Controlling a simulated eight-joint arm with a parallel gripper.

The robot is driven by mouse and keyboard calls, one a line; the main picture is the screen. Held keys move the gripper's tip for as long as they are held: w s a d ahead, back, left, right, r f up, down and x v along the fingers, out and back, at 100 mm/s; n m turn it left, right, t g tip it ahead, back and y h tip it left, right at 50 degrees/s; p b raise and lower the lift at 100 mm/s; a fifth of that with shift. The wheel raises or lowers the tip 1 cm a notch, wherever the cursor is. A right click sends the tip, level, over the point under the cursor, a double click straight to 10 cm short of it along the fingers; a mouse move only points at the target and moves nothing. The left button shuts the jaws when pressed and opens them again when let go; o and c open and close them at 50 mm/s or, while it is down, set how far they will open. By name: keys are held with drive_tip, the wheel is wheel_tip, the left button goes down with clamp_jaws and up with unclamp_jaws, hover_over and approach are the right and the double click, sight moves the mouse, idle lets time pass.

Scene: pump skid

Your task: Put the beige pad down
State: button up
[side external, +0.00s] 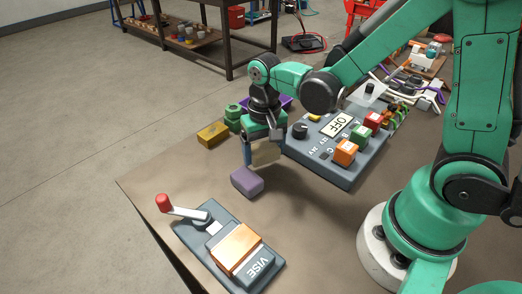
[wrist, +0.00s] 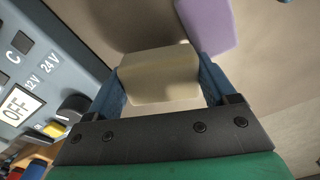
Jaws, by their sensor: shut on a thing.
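The beige pad (wrist: 160,77) is a pale block held between the two blue fingers of my gripper (wrist: 163,88) in the wrist view. In the side view the beige pad (side external: 266,153) shows at the tip of my gripper (side external: 262,154), beside the grey control panel. My gripper is shut on the pad. The pad seems to be a little above the table, but its exact height is hard to tell. A purple block (side external: 247,181) lies on the table close by; it also shows beyond the pad in the wrist view (wrist: 208,25).
The control panel (side external: 318,166) with an OFF label and colored blocks stands right of my gripper. A vise (side external: 236,250) with a red-knobbed handle is at the front. Yellow (side external: 212,134) and green (side external: 233,113) pieces lie behind. Bare brown tabletop (side external: 160,182) is at the left.

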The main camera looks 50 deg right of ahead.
sight(276, 150)
drive_tip(key=shift+f, duration=0.3)
drive_tip(key=o, duration=1.2)
drive_tip(key=s+d+r+n+t, duration=0.1)
drive_tip(key=s+r+n+t, duration=0.2)
drive_tip(key=r+t, duration=0.4)
wheel_tip(276, 150, up, 4)
drive_tip(key=shift+d+f+n, duration=0.1)
drive_tip(key=shift+d+n, duration=0.15)
drive_tip(key=shift+n, duration=0.55)
